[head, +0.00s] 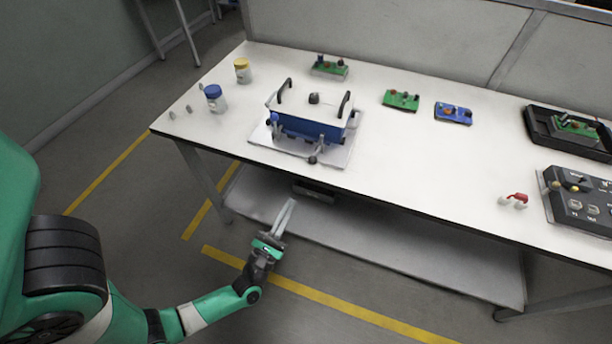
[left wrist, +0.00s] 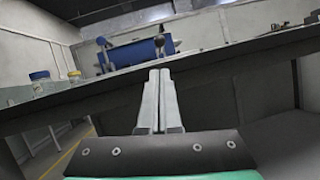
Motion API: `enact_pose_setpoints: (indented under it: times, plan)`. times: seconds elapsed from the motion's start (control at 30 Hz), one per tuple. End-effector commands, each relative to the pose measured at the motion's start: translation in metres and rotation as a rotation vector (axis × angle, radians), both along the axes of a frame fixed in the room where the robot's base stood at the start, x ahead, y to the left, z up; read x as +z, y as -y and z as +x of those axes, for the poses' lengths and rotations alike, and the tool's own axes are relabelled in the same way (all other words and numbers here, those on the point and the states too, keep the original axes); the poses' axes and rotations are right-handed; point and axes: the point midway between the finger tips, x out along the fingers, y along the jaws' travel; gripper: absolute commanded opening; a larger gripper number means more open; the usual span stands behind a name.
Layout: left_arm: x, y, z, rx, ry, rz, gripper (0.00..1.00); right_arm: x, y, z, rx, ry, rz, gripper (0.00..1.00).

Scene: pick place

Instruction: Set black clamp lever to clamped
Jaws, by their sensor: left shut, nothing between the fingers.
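A blue fixture box with a white lid (head: 312,112) sits on a pale base plate (head: 335,154) on the table. It has black handles on top and small clamps with knobs around it. A black-knobbed clamp lever (head: 313,159) stands at its front edge; whether it is clamped cannot be told. In the left wrist view the blue box (left wrist: 130,54) and a dark round knob (left wrist: 166,44) show above the table edge. My left gripper (head: 287,213) is shut and empty, in front of the table and below its top. The left wrist view shows its fingers (left wrist: 159,98) together. My right gripper is not in view.
The table front edge (head: 420,216) lies between my left gripper and the fixture. Jars with blue (head: 214,98) and yellow lids (head: 242,71) stand left. Circuit boards (head: 401,100), a red-handled toggle (head: 515,199) and a control box (head: 582,203) are to the right.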

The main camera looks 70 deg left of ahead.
Motion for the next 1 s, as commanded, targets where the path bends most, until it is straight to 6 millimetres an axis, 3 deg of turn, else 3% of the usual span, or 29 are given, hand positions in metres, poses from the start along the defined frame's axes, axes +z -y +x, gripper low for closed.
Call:
enact_pose_setpoints:
  times: [0.23, 0.63, 1.0]
  plan:
    - [0.007, -0.010, 0.012, 0.002, 0.005, 0.002, 0.00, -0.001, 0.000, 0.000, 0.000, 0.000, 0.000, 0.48]
    - [0.035, -0.052, 0.062, -0.001, 0.003, 0.002, 0.00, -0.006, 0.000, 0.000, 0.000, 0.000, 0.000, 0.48]
    - [0.040, -0.059, 0.071, -0.003, 0.001, 0.001, 0.00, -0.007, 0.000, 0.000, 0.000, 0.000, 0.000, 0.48]
